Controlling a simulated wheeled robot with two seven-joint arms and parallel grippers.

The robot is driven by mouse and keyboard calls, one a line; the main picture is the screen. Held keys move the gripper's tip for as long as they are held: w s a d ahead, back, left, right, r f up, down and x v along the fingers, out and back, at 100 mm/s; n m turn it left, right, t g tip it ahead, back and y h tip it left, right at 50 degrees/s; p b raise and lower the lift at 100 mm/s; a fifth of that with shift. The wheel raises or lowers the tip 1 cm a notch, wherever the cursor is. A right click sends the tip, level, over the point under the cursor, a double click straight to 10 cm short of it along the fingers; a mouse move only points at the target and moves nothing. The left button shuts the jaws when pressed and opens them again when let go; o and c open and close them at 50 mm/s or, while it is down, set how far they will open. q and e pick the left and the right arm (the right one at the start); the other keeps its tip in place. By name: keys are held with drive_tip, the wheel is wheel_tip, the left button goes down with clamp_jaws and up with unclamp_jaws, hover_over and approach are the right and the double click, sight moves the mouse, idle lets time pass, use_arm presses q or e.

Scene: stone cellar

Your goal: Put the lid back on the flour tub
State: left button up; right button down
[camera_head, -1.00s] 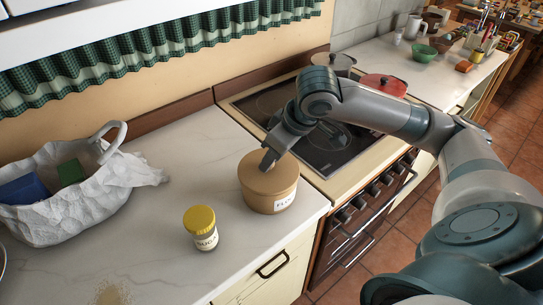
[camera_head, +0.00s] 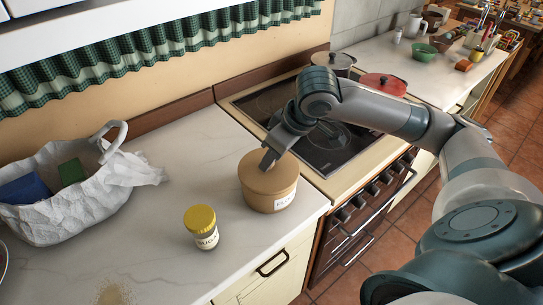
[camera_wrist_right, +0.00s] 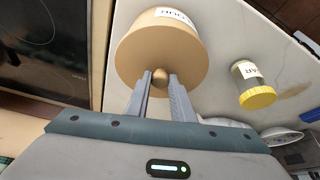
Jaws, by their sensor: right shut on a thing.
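The flour tub (camera_head: 262,198) is a tan round tub with a white label, standing on the marble counter left of the stove. Its tan lid (camera_head: 254,172) lies on top and looks level; I cannot tell if it is fully seated. My right gripper (camera_head: 268,160) points down at the lid's middle. In the right wrist view my right gripper (camera_wrist_right: 160,85) is shut on the lid's round knob (camera_wrist_right: 160,74), one finger on each side. The lid also shows there around the knob (camera_wrist_right: 135,65). My left gripper is out of view.
A sugar jar (camera_head: 201,228) with a yellow cap stands to the left of the tub. A white bag (camera_head: 75,212) holding blue and green things sits at far left. The stove (camera_head: 325,150) is just right of the tub. Some powder (camera_head: 113,293) lies on the counter's near part.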

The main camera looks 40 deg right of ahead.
drive_tip(key=p, duration=0.2)
drive_tip(key=shift+f+p, duration=0.2)
drive_tip(key=shift+p, duration=0.2)
idle(2.6)
idle(0.4)
drive_tip(key=c, duration=1)
unclamp_jaws()
drive_tip(key=shift+r+p, duration=0.5)
drive_tip(key=shift+p, duration=0.1)
drive_tip(key=shift+r+p, duration=3.05)
drive_tip(key=shift+p, duration=0.85)
